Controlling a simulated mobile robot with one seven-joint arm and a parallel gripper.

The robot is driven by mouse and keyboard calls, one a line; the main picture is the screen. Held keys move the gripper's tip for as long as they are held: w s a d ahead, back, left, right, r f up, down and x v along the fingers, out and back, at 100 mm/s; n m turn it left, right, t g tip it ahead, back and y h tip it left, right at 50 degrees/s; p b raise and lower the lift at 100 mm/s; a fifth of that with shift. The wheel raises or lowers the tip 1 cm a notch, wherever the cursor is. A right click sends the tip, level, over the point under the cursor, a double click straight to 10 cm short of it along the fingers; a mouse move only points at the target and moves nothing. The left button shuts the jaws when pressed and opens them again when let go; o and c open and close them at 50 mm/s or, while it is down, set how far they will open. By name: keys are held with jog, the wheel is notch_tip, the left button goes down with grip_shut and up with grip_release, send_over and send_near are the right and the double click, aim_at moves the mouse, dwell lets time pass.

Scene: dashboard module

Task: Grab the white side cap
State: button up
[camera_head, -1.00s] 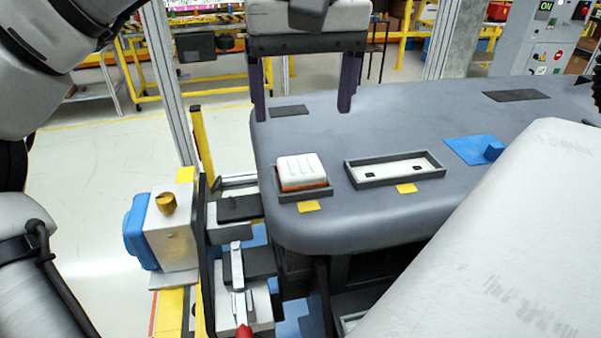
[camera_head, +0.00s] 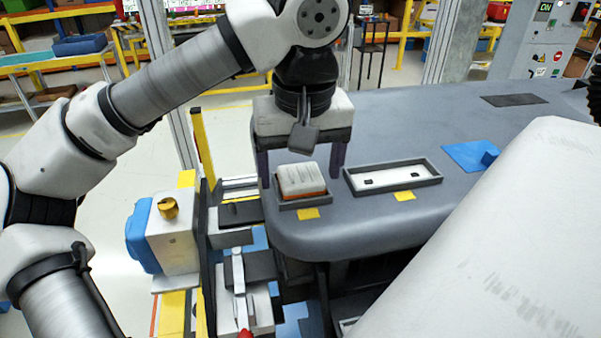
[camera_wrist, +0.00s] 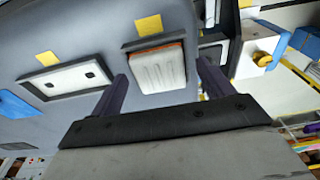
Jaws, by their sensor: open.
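The white side cap (camera_head: 301,180), a ribbed block with an orange lower edge, sits in a small dark tray (camera_head: 305,202) at the near left corner of the grey dashboard. My gripper (camera_head: 299,172) is open, with its two dark fingers pointing down just behind the cap. In the wrist view the cap (camera_wrist: 158,70) appears between and beyond the fingertips of my gripper (camera_wrist: 163,70). No contact with the cap shows, and the exact height of the fingers above the dashboard is hard to tell.
The grey dashboard (camera_head: 440,130) is mostly clear. A long dark-rimmed tray with a white insert (camera_head: 391,177) lies right of the cap. A blue piece (camera_head: 470,155) lies farther right. A white and blue fixture with a brass knob (camera_head: 168,208) stands at the left.

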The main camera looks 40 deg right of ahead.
jog(key=shift+c, duration=0.4)
jog(key=c, duration=1)
jog(key=shift+r, duration=0.1)
